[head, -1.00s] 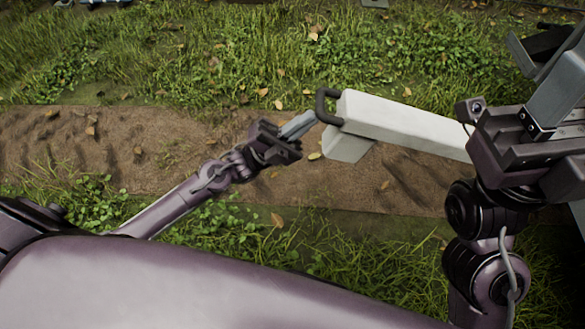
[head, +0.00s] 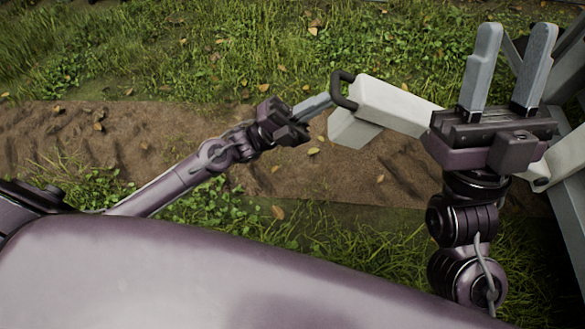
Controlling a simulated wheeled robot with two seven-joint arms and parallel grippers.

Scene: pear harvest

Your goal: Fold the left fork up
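The left fork (head: 395,106) is a long white beam. It runs from the grey machine at the right toward the middle, partly hidden behind my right gripper. A dark loop handle (head: 338,90) sits at its free end, with a white plate (head: 352,130) below. My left gripper (head: 327,98) reaches in from the left. Its grey fingers look closed together, with their tips at the handle; the exact grip is small to see. My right gripper (head: 513,45) is open and empty, fingers pointing up and spread apart, in front of the fork's right part.
The grey machine frame (head: 565,225) stands at the right edge, close to my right gripper. A bare dirt strip (head: 80,140) with scattered leaves crosses the ground between grass (head: 150,60).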

